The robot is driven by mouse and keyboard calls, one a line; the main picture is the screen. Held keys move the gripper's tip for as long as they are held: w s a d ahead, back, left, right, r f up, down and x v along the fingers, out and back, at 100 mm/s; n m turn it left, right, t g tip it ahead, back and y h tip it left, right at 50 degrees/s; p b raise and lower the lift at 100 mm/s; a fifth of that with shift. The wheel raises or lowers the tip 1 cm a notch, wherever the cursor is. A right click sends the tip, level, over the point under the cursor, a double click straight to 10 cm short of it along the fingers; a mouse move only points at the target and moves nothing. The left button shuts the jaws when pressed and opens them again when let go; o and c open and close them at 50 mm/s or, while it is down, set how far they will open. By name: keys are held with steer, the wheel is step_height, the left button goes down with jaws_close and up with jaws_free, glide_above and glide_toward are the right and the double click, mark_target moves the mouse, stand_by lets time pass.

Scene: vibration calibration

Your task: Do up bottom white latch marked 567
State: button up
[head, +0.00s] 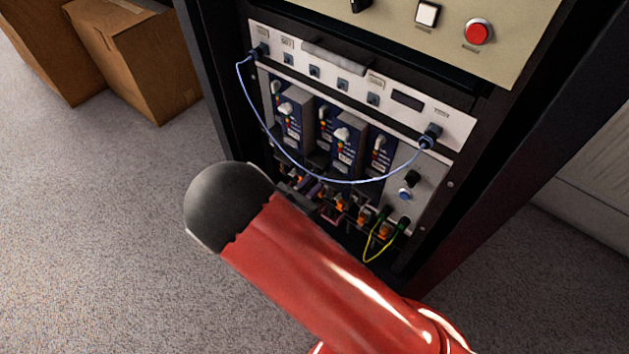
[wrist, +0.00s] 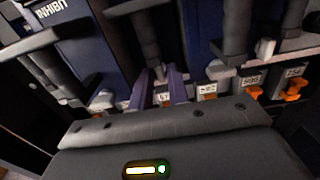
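My gripper (wrist: 160,75) has two purple fingers standing apart at the rack's lower row; a small purple part of it shows in the head view (head: 311,189). Between the fingers are a label that seems to read 67, its first digit hidden or unclear, and a small pale piece (wrist: 158,71) that may be the white latch. I cannot tell whether the fingers touch it. Other white latches show left (wrist: 103,99) and right (wrist: 217,70) of the fingers. In the head view, my red arm and dark wrist hide part of the lower row.
Orange connectors (wrist: 290,90) with number labels line the row to the right. A blue cable (head: 330,178) hangs across the modules, and yellow-green wires (head: 375,243) loop at lower right. Dark handles (wrist: 145,35) jut out close above the fingers. Cardboard boxes (head: 135,60) stand left on open carpet.

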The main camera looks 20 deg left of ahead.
steer(key=v, duration=0.8)
stand_by(0.4)
